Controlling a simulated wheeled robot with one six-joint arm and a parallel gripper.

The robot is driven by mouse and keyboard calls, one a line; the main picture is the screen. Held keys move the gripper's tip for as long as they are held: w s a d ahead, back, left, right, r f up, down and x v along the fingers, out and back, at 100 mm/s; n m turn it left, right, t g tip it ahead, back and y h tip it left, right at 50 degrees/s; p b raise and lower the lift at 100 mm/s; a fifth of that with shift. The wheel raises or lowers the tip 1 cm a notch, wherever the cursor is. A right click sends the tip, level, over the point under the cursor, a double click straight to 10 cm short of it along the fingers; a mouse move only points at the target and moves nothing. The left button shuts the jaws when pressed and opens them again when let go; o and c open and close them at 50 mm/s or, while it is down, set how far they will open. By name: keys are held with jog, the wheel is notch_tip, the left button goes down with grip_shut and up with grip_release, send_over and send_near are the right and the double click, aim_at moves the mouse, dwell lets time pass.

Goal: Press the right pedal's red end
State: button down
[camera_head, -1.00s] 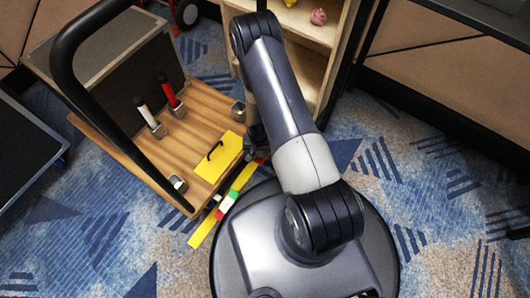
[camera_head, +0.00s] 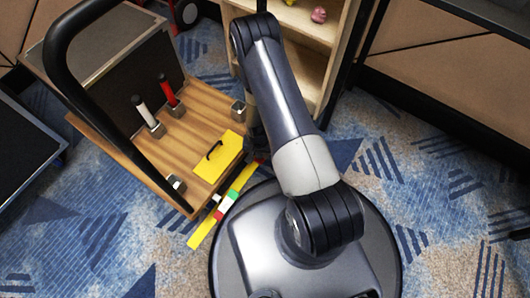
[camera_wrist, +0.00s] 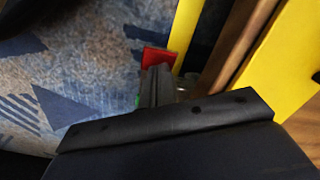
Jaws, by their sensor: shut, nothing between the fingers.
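A narrow strip with yellow, red, white and green parts (camera_head: 204,230) runs along the front edge of a wooden platform in the head view; I cannot clearly separate its pedals there. In the wrist view a red end (camera_wrist: 157,57) shows just beyond my gripper (camera_wrist: 158,72), whose dark fingertips are together and empty. The fingers overlap the lower side of the red end in the picture; I cannot tell whether they touch it. A sliver of green (camera_wrist: 137,101) shows beside the fingers. In the head view my gripper is mostly hidden behind my arm, near the platform's right corner.
The wooden platform (camera_head: 190,150) carries a yellow plate with a black handle (camera_head: 220,160), white (camera_head: 144,112) and red (camera_head: 168,92) levers, and a black curved bar (camera_head: 62,60). A wooden shelf (camera_head: 305,55) stands behind my arm. Patterned carpet lies free at lower left and right.

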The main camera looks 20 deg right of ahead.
jog(key=shift+f+b, duration=0.85)
jog(key=shift+f, duration=0.15)
jog(key=shift+r, duration=0.1)
dwell(0.3)
jog(key=shift+r+p, duration=2.15)
jog(key=shift+r, duration=1.35)
jog(key=shift+f, duration=0.2)
notch_tip(320, 180, down, 7)
jog(key=b, duration=0.4)
jog(key=shift+r, duration=0.25)
jog(key=shift+r, duration=0.1)
